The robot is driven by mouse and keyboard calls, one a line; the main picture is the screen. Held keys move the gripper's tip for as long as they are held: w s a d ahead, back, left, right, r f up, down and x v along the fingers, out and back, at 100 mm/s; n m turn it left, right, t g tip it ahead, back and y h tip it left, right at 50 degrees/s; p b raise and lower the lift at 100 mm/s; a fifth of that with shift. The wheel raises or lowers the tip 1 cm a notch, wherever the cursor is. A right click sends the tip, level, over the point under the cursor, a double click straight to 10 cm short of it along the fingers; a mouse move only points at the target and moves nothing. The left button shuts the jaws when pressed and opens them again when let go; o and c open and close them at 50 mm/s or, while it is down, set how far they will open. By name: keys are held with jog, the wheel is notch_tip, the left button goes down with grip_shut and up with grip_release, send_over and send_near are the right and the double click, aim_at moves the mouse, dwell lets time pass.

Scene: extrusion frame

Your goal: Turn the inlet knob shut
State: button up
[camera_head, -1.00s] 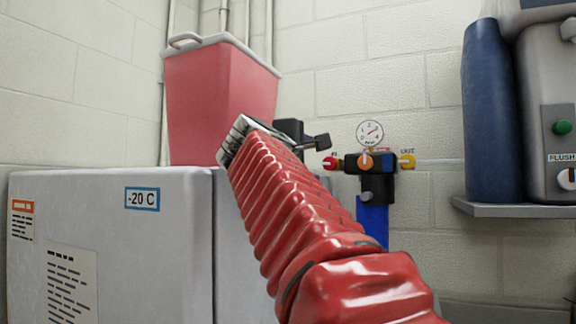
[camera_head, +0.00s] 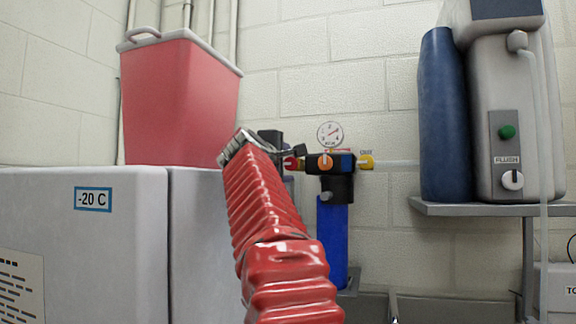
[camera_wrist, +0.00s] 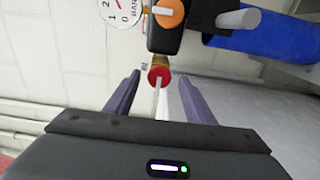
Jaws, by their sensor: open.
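The red inlet knob (camera_head: 291,163) sits at the left end of the dark valve block (camera_head: 318,164), partly hidden by my gripper in the head view. In the wrist view the red knob (camera_wrist: 158,74) lies just beyond and between my fingertips, with a pale strip running from it between the fingers. My gripper (camera_wrist: 160,82) is open, with a purple finger on either side and a gap to each. It also shows in the head view (camera_head: 302,151), close to the knob. I cannot see any contact.
An orange knob (camera_head: 325,163), a yellow outlet knob (camera_head: 366,162), a gauge (camera_head: 330,134) and a blue filter bowl (camera_head: 332,240) adjoin the valve. A white freezer (camera_head: 80,255) with a red bin (camera_head: 178,105) stands left. A shelf (camera_head: 480,209) holds a machine right.

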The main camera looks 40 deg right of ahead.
jog(key=shift+x, duration=0.8)
jog(key=shift+c, duration=0.4)
jog(key=shift+f, duration=0.1)
jog(key=c, duration=0.9)
